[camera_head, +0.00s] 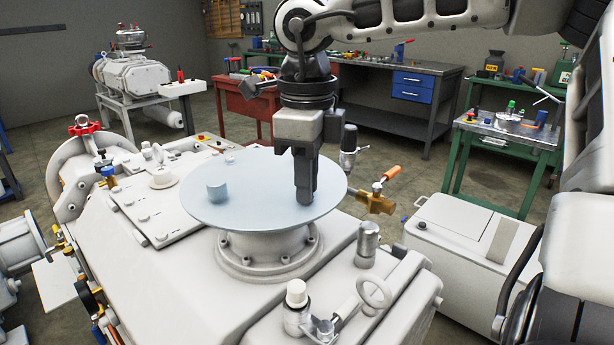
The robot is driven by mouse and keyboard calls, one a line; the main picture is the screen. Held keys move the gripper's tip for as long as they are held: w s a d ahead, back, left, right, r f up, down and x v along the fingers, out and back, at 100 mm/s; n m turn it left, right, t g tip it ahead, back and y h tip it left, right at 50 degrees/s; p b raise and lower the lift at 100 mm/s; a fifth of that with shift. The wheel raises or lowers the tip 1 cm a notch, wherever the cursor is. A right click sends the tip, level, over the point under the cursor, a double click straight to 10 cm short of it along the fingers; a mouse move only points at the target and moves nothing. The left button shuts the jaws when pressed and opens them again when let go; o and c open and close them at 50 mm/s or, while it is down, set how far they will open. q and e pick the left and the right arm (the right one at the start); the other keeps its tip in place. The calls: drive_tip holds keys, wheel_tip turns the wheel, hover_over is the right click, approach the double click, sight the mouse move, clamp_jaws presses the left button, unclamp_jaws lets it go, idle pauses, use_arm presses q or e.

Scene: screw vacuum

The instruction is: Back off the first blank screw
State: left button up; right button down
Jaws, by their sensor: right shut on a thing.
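A round pale blue-grey blank plate (255,205) lies flat on the flanged port (268,250) of the large white machine. A short cylindrical screw head (217,190) stands on the plate's left part. My right gripper (305,196) comes down from above onto the plate's right part, with its dark fingers pointing straight down. Its fingers are shut on a blank screw, which they hide almost wholly. I cannot tell how far that screw stands out of the plate. My left gripper is not in view.
A brass valve with an orange handle (390,174) and a dark cylindrical fitting (348,145) stand close right of the plate. A metal knob (368,240) and a small handwheel (374,291) rise in front. A red handwheel (82,125) is at left. Workbenches stand behind.

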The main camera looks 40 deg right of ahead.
drive_tip(key=n, duration=0.4)
drive_tip(key=shift+s+f+n, duration=0.1)
drive_tip(key=shift+n, duration=0.2)
drive_tip(key=shift+n+p, duration=0.4)
drive_tip(key=shift+n, duration=1.5)
drive_tip(key=shift+f, duration=0.1)
drive_tip(key=c, duration=1.3)
unclamp_jaws()
drive_tip(key=shift+c, duration=0.2)
drive_tip(key=shift+r, duration=0.2)
drive_tip(key=shift+r, duration=0.25)
wheel_tip(320, 180, up, 15)
drive_tip(key=p, duration=0.2)
drive_tip(key=shift+r, duration=0.15)
